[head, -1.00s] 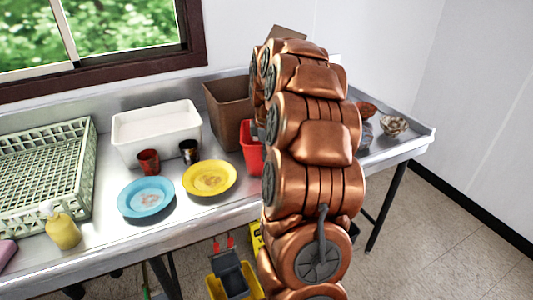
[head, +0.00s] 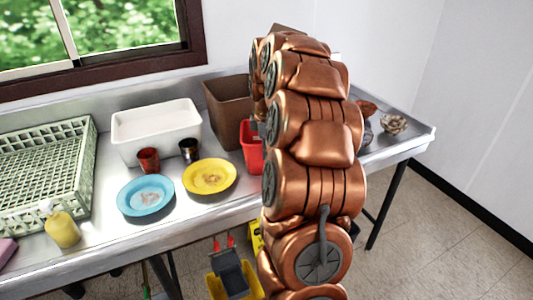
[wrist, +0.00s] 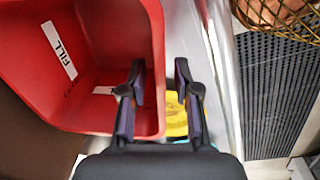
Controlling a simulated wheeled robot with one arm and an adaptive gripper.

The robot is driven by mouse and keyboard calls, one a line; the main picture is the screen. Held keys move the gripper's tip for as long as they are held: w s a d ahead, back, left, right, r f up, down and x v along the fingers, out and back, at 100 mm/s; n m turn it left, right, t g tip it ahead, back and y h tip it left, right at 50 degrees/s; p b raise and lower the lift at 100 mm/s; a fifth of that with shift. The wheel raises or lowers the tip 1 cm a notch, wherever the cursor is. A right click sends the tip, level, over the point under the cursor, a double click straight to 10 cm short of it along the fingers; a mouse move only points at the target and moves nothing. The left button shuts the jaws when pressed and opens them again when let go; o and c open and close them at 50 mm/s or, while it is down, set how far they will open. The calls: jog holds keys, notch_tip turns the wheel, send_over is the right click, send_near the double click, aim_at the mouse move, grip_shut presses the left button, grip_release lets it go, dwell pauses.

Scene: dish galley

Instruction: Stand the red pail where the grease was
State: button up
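The red pail (head: 250,149) stands on the steel counter, partly hidden behind my arm in the head view. In the wrist view the pail (wrist: 95,70) fills the upper left, with a white "FILL" label on its inside. My gripper (wrist: 160,75) is open, its fingers apart. The left finger is over the inside of the pail and the right finger is outside, with the pail's wall between them. I cannot tell whether either finger touches the wall. No grease or mark of its place can be made out. The gripper is hidden in the head view.
A brown box (head: 227,107) stands next to the pail. A white tub (head: 156,132), red cup (head: 148,161), dark cup (head: 189,150), blue plate (head: 146,196) and yellow plate (head: 209,177) are to its left. A wire basket (wrist: 280,15) shows at the wrist view's upper right.

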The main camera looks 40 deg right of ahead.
notch_tip(320, 180, up, 10)
jog(key=b, duration=0.1)
jog(key=shift+s+a+r, duration=0.25)
jog(key=shift+s+a, duration=0.1)
jog(key=shift+s, duration=0.05)
jog(key=shift+a, duration=0.1)
jog(key=s+a+f+m, duration=0.1)
jog(key=s+a, duration=0.2)
jog(key=a, duration=0.4)
jog(key=s+a+f+m+g, duration=0.1)
jog(key=s+a, duration=0.1)
jog(key=a, duration=0.6)
jog(key=s+a+f+m, duration=0.1)
jog(key=s+a+f, duration=0.15)
jog(key=a, duration=0.45)
jog(key=s+a+f+m+g, duration=0.1)
jog(key=s+a+f+m, duration=0.2)
jog(key=s, duration=0.6)
jog(key=s+a+f+m, duration=0.3)
jog(key=s+a+f, duration=0.2)
jog(key=s+a, duration=0.3)
jog(key=shift+s+f+m+g+y, duration=0.3)
jog(key=shift+s+f+g+y, duration=0.1)
jog(key=shift+s, duration=0.85)
jog(key=shift+r, duration=0.1)
